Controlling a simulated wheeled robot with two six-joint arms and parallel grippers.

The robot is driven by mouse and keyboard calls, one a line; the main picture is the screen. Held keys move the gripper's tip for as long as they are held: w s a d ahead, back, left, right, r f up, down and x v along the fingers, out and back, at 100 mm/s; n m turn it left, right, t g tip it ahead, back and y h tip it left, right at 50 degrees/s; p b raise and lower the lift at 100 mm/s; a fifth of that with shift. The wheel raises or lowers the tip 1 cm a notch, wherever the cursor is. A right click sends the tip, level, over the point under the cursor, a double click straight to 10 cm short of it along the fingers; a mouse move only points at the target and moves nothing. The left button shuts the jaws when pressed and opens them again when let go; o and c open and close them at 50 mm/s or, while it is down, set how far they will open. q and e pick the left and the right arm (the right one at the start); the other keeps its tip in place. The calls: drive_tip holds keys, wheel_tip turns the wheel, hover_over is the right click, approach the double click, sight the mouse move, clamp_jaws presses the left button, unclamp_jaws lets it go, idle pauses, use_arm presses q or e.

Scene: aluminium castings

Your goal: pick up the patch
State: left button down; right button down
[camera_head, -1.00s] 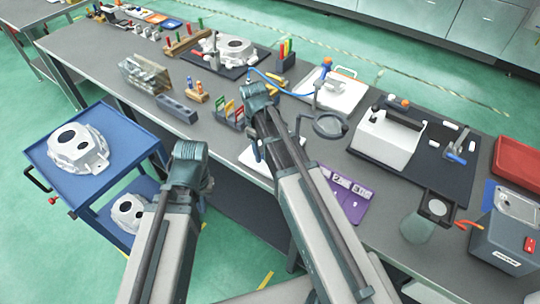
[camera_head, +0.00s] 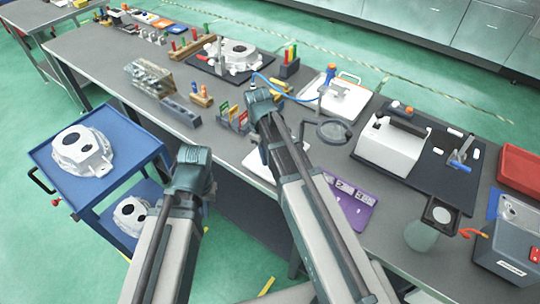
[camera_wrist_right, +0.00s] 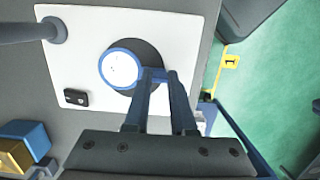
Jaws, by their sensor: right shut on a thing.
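In the right wrist view a round white disc with a blue rim (camera_wrist_right: 120,68) shows over a dark round shape on a white plate (camera_wrist_right: 75,35). My right gripper (camera_wrist_right: 162,76) has its two blue fingers close together at the disc's right edge, shut on a small blue part there. I cannot tell whether this is the patch. In the head view my right wrist is over the bench, and its fingers are hidden. My left gripper (camera_head: 207,187) hangs beside the bench's front edge, near the blue cart; its fingertips are too unclear to read.
A grey post (camera_wrist_right: 25,32) and a small black block (camera_wrist_right: 76,97) stand on the white plate. A magnifier (camera_head: 331,131), a purple board (camera_head: 350,208) and a white machine (camera_head: 392,148) lie to the right. A blue cart (camera_head: 120,120) holds castings at the left.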

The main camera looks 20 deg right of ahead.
drive_tip(key=shift+r+p, duration=0.4)
drive_tip(key=shift+r, duration=0.05)
wheel_tip(320, 180, up, 3)
drive_tip(key=p, duration=0.2)
drive_tip(key=shift+f+p, duration=0.1)
drive_tip(key=shift+p, duration=0.25)
drive_tip(key=s+a+r+p, duration=0.1)
drive_tip(key=s+a, duration=0.8)
drive_tip(key=s, duration=0.4)
drive_tip(key=shift+a+r, duration=0.15)
drive_tip(key=shift+a, duration=0.1)
